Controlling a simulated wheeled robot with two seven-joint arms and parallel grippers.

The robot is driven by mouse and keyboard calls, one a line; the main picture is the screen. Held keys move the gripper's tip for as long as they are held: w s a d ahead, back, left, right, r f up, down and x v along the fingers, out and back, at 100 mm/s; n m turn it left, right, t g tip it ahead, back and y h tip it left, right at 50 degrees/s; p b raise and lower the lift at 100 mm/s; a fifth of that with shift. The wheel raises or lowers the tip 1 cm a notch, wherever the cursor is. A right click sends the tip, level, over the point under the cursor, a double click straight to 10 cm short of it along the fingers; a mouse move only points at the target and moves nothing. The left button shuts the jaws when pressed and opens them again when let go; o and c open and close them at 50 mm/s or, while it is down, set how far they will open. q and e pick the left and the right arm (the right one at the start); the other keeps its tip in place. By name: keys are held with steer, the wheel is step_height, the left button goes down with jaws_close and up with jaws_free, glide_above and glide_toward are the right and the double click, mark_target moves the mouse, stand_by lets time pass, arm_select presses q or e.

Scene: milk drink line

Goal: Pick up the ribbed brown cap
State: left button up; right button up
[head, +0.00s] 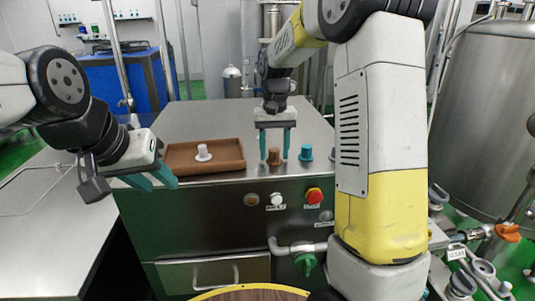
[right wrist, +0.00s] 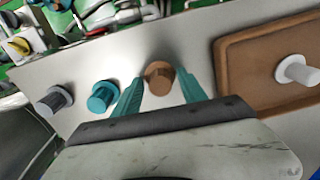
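The brown cap (head: 275,156) stands on the steel cabinet top, between the brown tray and the teal cap. My right gripper (head: 275,157) is lowered over it, with its teal fingers on either side of the cap. In the right wrist view the brown cap (right wrist: 159,78) lies between the open fingertips, with a visible gap on at least the right side. Whether the left finger touches it is hard to tell. My left gripper (head: 153,181) is at the left, in front of the cabinet edge, with two teal fingers apart and nothing between them.
A brown tray (head: 235,164) holding a white cap (head: 203,152) is left of the brown cap. A teal cap (head: 306,152) stands close on the right; it also shows in the right wrist view (right wrist: 101,97). A grey cap (right wrist: 54,99) stands beyond it. Space behind the caps is clear.

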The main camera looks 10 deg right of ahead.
jaws_close()
steer(key=shift+r, duration=0.15)
